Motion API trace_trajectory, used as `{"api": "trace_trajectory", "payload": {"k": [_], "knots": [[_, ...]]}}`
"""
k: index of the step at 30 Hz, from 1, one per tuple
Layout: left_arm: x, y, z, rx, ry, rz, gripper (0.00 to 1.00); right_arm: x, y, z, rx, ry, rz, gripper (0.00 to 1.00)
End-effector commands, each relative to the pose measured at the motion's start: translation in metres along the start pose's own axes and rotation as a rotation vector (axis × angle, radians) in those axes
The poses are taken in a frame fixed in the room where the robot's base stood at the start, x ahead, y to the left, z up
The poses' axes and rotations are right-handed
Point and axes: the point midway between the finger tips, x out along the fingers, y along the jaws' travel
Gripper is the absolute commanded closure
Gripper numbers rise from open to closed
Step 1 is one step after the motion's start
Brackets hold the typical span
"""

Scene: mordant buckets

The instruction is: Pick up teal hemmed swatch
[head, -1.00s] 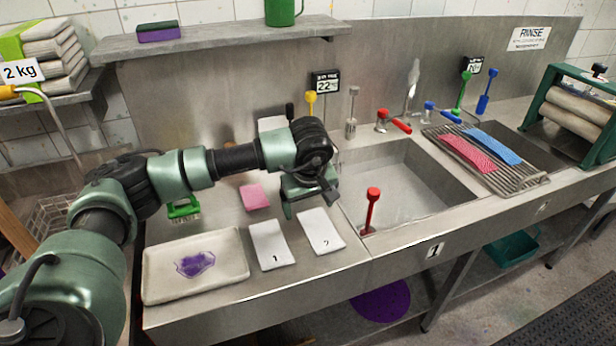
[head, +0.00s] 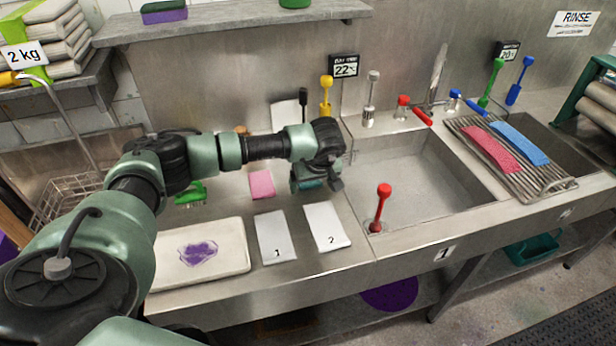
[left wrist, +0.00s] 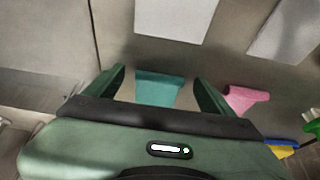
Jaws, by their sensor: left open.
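The teal hemmed swatch (left wrist: 158,88) lies on the steel counter in the left wrist view, between the two fingers of my left gripper (left wrist: 158,82). The fingers stand apart on either side of it, and its near part is hidden by the gripper body. In the head view a bit of teal (head: 312,184) shows under my left gripper (head: 308,188), close to the sink's left edge; most of it is hidden by the hand. I cannot tell whether the fingers touch the cloth. My right gripper is not in view.
A pink swatch (head: 261,184) lies just left of the gripper. White cards 1 (head: 275,238) and 2 (head: 327,227) lie in front. A tray with a purple stain (head: 232,234) is at front left. The sink (head: 425,185) with a red-handled tool (head: 381,205) is to the right.

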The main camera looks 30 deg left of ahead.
Motion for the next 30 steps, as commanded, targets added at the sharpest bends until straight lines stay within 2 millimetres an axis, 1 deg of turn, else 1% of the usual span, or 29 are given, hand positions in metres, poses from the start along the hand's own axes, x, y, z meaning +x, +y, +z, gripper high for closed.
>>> {"api": "trace_trajectory", "payload": {"k": [1,3,4,5,6,8,9,10,11,15,20,23,26,30], "knots": [[0.000,0.000,0.000,0.000,0.000,0.000,0.15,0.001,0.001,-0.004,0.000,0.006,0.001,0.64],[0.000,0.000,0.000,0.000,0.000,0.000,0.15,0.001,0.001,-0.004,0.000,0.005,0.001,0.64],[0.000,0.000,0.000,0.000,0.000,0.000,0.18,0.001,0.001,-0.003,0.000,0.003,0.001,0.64],[0.000,0.000,0.000,0.000,0.000,0.000,0.27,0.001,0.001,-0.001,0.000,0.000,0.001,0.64],[0.000,0.000,0.000,0.000,0.000,0.000,0.38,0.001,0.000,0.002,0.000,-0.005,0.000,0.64],[0.000,0.000,0.000,0.000,0.000,0.000,0.54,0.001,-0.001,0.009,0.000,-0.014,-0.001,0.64],[0.000,0.000,0.000,0.000,0.000,0.000,0.66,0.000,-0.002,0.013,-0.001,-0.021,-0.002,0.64],[0.000,0.000,0.000,0.000,0.000,0.000,0.74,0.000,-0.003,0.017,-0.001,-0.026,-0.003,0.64],[0.000,0.000,0.000,0.000,0.000,0.001,0.79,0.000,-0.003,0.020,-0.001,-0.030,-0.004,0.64],[0.000,0.000,0.000,0.000,0.000,0.001,0.80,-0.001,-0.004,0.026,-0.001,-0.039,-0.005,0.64],[-0.002,0.001,-0.001,0.000,0.000,0.001,0.80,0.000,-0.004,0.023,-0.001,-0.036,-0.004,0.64],[-0.007,0.001,-0.003,0.000,0.001,0.002,0.80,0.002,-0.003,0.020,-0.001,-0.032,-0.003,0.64],[-0.017,0.001,-0.008,-0.001,0.002,0.004,0.80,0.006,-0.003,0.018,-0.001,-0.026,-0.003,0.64],[-0.042,0.001,-0.018,-0.001,0.004,0.005,0.80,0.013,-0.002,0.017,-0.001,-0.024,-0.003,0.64]]}}
